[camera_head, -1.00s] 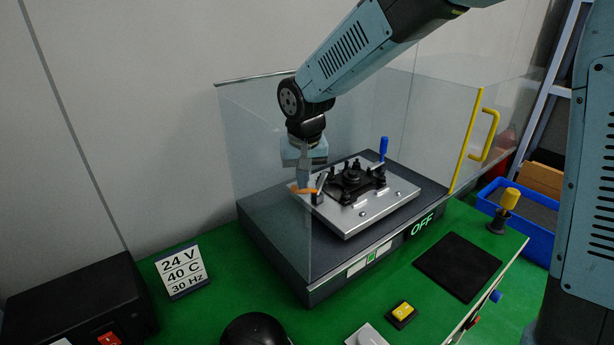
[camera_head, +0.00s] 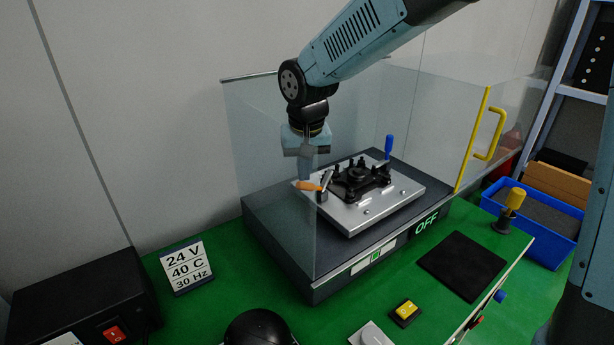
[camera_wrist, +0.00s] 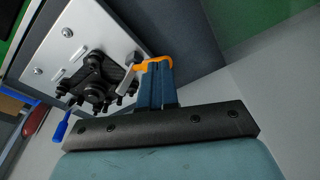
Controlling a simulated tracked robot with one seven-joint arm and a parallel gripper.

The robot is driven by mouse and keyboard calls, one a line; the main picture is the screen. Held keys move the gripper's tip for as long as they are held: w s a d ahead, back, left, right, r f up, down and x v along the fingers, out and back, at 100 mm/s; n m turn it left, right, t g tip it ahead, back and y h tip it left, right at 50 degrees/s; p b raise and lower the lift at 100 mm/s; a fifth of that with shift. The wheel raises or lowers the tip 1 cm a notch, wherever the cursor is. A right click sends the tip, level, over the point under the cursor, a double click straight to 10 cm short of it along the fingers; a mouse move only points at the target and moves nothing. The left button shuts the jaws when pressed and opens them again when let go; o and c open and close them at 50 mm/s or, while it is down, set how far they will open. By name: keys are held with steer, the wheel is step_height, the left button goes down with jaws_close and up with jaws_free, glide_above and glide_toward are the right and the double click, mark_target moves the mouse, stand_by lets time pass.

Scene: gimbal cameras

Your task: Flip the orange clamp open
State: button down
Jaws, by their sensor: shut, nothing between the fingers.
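The orange clamp handle (camera_head: 309,186) lies low and roughly level at the left corner of the silver fixture plate (camera_head: 362,215). My gripper (camera_head: 307,178) is shut and empty, pointing down just above and behind the handle. In the wrist view my closed fingers (camera_wrist: 156,72) reach the orange handle (camera_wrist: 144,64), which shows around their tips. I cannot tell whether they touch it. The clamp's metal arm (camera_head: 326,181) stands beside the handle, partly hidden by it. A clamp with a blue handle (camera_head: 388,147) stands upright at the plate's far side.
A black part (camera_head: 358,181) sits on the plate, over a dark machine base with an OFF display (camera_head: 426,223). Clear panels surround it; one has a yellow door handle (camera_head: 490,135). A yellow button (camera_head: 406,311) and a black pad (camera_head: 462,266) lie on the green table.

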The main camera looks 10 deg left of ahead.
step_height(320, 180, up, 11)
steer(key=d, duration=0.1)
steer(key=shift+s+d+f, duration=0.2)
steer(key=shift+s+d, duration=0.05)
steer(key=shift+s, duration=0.15)
steer(key=shift+d, duration=0.1)
steer(key=s+d+r+m+t, duration=0.1)
steer(key=s+d+m, duration=0.15)
steer(key=d, duration=1.15)
steer(key=s+d+r+m+t, duration=0.15)
steer(key=s+d, duration=0.25)
steer(key=d, duration=1.1)
steer(key=s+d+f+t+h, duration=0.1)
steer(key=s+d+f, duration=0.1)
steer(key=s+d, duration=0.5)
steer(key=shift+s+d+f+m, duration=0.15)
steer(key=shift+s+f+m, duration=0.15)
steer(key=shift+s+m, duration=0.1)
steer(key=shift+w, duration=0.15)
